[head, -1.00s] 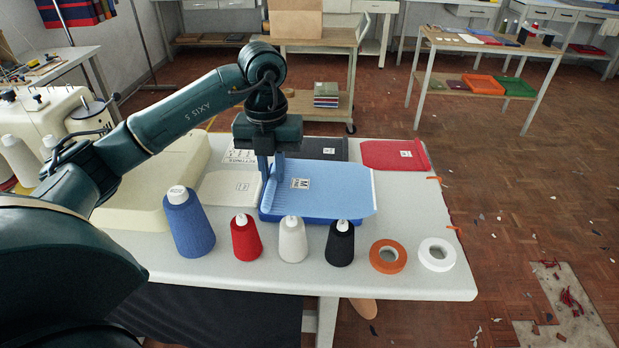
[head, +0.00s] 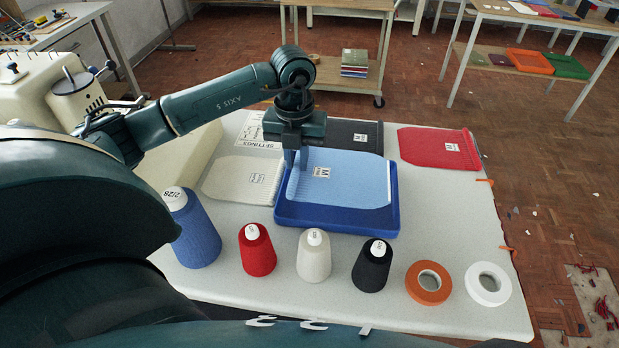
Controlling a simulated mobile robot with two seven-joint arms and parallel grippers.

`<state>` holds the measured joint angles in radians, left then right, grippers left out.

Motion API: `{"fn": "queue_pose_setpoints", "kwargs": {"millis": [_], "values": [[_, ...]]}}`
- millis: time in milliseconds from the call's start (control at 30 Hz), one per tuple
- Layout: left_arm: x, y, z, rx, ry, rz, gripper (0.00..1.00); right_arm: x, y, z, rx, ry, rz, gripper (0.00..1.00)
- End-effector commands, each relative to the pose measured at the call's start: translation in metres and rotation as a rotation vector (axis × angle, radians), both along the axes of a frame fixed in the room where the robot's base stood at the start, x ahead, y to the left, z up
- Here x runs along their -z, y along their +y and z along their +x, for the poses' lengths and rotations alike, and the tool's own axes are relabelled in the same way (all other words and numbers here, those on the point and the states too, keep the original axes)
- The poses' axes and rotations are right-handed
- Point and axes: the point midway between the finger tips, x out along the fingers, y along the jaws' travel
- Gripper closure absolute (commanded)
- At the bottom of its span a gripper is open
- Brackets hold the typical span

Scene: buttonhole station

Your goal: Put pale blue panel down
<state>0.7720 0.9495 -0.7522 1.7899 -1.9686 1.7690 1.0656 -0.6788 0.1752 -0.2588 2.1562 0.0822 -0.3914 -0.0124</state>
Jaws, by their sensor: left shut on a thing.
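The pale blue panel (head: 345,182) carries a white label marked M and lies over the dark blue tray (head: 330,220), inside its rim as seen from here. My left gripper (head: 296,163) points down at the panel's left edge and is shut on it. I cannot tell whether the panel rests fully on the tray floor. My right gripper is not in view.
A cream panel (head: 243,181) lies left of the tray, a dark panel (head: 355,134) behind it and a red panel (head: 438,148) at the right. Yarn cones, including a blue one (head: 193,232), and orange (head: 428,283) and white (head: 488,284) tape rolls line the front.

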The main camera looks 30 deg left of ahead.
Motion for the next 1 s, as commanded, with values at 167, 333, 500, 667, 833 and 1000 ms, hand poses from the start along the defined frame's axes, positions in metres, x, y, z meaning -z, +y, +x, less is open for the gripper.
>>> {"fn": "queue_pose_setpoints", "kwargs": {"millis": [167, 333, 500, 667, 833, 1000], "values": [[0.020, 0.000, 0.000, 0.000, 0.000, -0.001, 1.00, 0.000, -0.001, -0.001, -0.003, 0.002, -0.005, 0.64], [0.037, -0.001, -0.001, 0.001, 0.002, -0.001, 1.00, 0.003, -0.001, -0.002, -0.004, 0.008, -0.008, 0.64], [0.057, 0.000, 0.000, 0.001, 0.000, 0.000, 1.00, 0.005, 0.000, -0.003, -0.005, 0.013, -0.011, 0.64], [0.057, 0.000, 0.000, 0.001, -0.002, 0.000, 1.00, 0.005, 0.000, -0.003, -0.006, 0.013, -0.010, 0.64], [0.061, 0.000, 0.000, 0.001, -0.002, 0.000, 1.00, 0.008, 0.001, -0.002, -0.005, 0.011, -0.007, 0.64], [0.060, 0.000, 0.000, 0.001, -0.002, 0.000, 0.75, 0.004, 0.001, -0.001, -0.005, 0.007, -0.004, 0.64]]}}
